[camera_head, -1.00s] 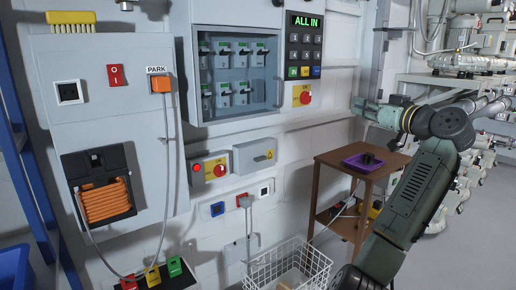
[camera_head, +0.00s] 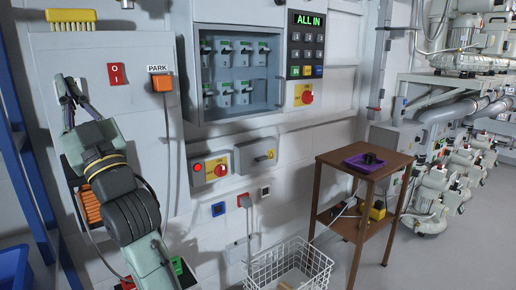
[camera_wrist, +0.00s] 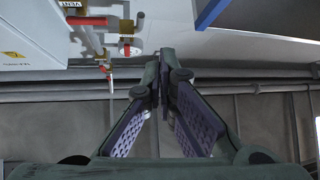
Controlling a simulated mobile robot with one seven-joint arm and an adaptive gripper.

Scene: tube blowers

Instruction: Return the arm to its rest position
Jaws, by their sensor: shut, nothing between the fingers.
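My gripper (camera_head: 68,88) is at the left of the head view, in front of the grey wall box (camera_head: 130,65) with the red switch. It points upward and holds nothing. It covers the box's black socket and part of the orange coiled cable (camera_head: 92,210). In the wrist view, the fingertips of my gripper (camera_wrist: 160,68) come together with nothing between them. I cannot tell whether the gripper touches the box.
An orange plug (camera_head: 161,83) sits under the PARK label. A blue frame (camera_head: 32,185) stands at far left. A wire basket (camera_head: 290,265) and a brown side table (camera_head: 368,180) stand to the right, with open floor beyond.

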